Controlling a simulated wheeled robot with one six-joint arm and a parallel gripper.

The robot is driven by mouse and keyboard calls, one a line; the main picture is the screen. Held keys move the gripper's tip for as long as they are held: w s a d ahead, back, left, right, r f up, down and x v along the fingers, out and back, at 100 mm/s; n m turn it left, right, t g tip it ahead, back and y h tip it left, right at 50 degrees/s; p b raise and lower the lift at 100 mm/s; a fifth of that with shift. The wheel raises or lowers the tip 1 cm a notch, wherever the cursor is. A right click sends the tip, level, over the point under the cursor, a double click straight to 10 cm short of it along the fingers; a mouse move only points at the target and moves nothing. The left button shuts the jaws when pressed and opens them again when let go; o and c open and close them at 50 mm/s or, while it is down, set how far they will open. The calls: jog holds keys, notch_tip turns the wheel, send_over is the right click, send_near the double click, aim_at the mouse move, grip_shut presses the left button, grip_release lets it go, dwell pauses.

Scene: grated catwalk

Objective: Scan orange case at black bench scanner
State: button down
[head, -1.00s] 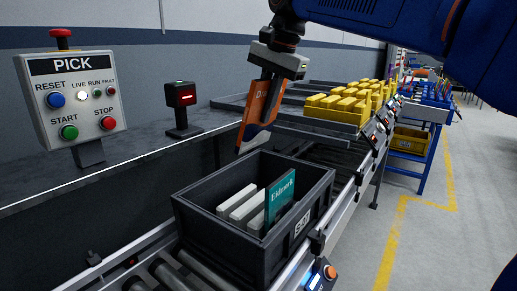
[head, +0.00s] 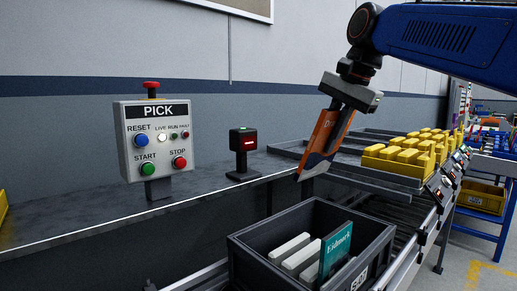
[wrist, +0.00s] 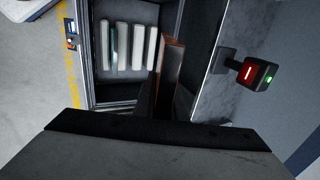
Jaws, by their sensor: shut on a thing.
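The orange case (head: 322,140) hangs tilted from my gripper (head: 345,98), which is shut on its upper end. It is above the far edge of the dark tote and apart from it. In the wrist view the orange case (wrist: 172,62) shows edge-on, beside the tote's wall. The black bench scanner (head: 243,148) stands on the grey bench to the left of the case, with a red lit window and a green light on top. The scanner also shows in the wrist view (wrist: 253,73), right of the case, with a clear gap between them.
The dark tote (head: 262,262) on the conveyor holds white cases and a teal one. A PICK button panel (head: 157,140) stands left of the scanner. Trays of yellow items (head: 405,155) lie at the right. The bench (head: 85,222) between panel and scanner is clear.

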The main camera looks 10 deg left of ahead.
dwell(0.3)
jog(key=shift+s+d, duration=0.95)
jog(key=shift+d, duration=0.25)
jog(key=shift+s+d, duration=0.9)
jog(key=shift+d, duration=0.25)
